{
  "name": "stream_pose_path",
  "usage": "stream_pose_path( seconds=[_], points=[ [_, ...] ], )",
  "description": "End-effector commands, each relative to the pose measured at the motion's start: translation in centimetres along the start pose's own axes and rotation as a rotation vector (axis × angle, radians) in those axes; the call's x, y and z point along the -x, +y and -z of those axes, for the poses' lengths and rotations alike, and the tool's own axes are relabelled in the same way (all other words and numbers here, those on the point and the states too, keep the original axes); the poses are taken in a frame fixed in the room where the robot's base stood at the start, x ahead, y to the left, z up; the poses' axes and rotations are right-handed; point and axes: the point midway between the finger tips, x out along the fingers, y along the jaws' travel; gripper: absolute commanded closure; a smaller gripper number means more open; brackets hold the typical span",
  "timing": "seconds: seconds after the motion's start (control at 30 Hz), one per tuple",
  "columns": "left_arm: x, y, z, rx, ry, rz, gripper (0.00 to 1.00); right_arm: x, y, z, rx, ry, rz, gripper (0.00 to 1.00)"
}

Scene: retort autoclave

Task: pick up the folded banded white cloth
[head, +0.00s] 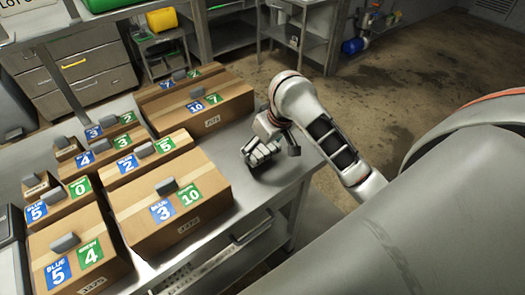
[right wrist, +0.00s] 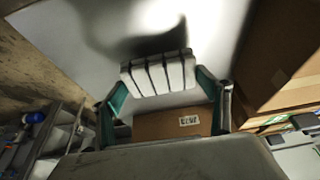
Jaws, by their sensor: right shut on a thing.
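The folded white cloth (right wrist: 158,74) with dark bands is between the two teal-edged fingers of my right gripper (right wrist: 165,92) in the right wrist view. The fingers press on its two ends. In the head view the cloth (head: 262,152) shows small at the end of my right arm, with my right gripper (head: 268,146) over the right part of the grey table. I cannot tell for sure whether the cloth is touching the tabletop. My left gripper is out of view.
The table's right edge lies close to the gripper. Open floor (head: 400,110) lies beyond.

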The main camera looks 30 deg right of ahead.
Motion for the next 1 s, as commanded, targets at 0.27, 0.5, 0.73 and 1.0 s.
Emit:
stream_pose_path(
  seconds=[0.27, 0.5, 0.73, 1.0],
  points=[
    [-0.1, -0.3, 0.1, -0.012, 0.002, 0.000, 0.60, 5.6, 0.4, 2.5, 0.006, 0.008, -0.011, 0.42],
    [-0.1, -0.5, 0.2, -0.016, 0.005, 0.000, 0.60, 9.8, 0.2, 4.3, 0.004, 0.010, -0.007, 0.42],
    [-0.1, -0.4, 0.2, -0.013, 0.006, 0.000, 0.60, 13.0, 0.2, 5.5, 0.001, 0.006, -0.005, 0.42],
    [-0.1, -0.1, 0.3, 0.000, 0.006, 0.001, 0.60, 15.2, 0.0, 6.4, 0.001, 0.004, -0.001, 0.42]
  ],
)
